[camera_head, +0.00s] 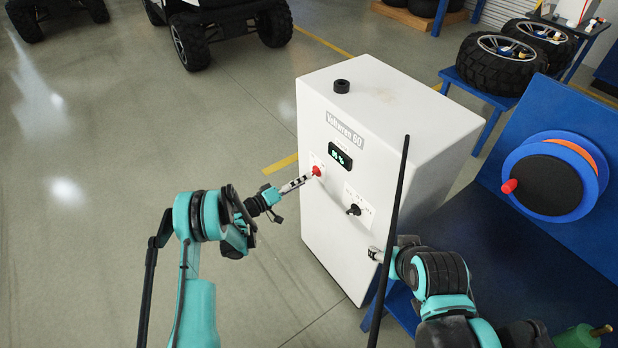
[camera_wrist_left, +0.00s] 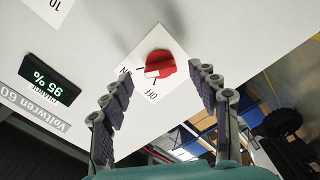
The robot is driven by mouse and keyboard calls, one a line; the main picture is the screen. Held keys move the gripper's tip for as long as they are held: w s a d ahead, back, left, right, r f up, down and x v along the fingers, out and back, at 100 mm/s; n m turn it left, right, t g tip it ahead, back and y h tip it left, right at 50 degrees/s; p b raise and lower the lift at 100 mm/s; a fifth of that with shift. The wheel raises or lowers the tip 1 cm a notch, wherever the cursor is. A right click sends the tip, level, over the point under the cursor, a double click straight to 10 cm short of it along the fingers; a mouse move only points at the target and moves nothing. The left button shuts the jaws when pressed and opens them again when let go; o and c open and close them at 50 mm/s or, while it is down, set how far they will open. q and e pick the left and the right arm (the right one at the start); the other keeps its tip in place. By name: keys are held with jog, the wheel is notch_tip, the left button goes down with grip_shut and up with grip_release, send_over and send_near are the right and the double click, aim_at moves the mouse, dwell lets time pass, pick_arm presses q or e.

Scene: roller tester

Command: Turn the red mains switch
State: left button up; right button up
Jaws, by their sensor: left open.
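The red mains switch (camera_head: 317,171) is a small round knob on the front of the white cabinet (camera_head: 340,240). In the left wrist view the red switch (camera_wrist_left: 162,64) sits on a white label marked ON and OFF. A white mark shows on its lower-left side; I cannot tell exactly which word it points at. My left gripper (camera_head: 301,180) is just in front of the switch. In the left wrist view its fingers (camera_wrist_left: 161,76) are open, one on each side of the knob, with no visible contact. My right gripper (camera_head: 376,254) is by the cabinet's lower front, partly behind a black pole.
A lit green display (camera_head: 340,155) is above the switch, and a black knob (camera_head: 354,209) is to its right. A blue bench with a cable reel (camera_head: 550,180) stands at right. Wheels (camera_head: 500,62) rest on a blue stand behind. Floor at left is clear.

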pick_arm(q)
jog(key=v, duration=0.8)
notch_tip(320, 180, up, 10)
jog(key=s+d+g+y, duration=0.1)
jog(key=g+y, duration=0.1)
jog(key=y, duration=0.2)
jog(key=s+r+g+y, duration=0.1)
jog(key=s+r+y, duration=0.2)
jog(key=s+r, duration=0.45)
jog(key=s+a+r+y, duration=0.1)
jog(key=s+a+y, duration=0.2)
jog(key=s, duration=0.9)
jog(key=s+a+m+y, duration=0.1)
jog(key=s+a+y, duration=0.3)
jog(key=s, duration=0.8)
jog(key=shift+a+r+y, duration=0.3)
jog(key=shift+a+r, duration=0.1)
jog(key=shift+a, duration=0.85)
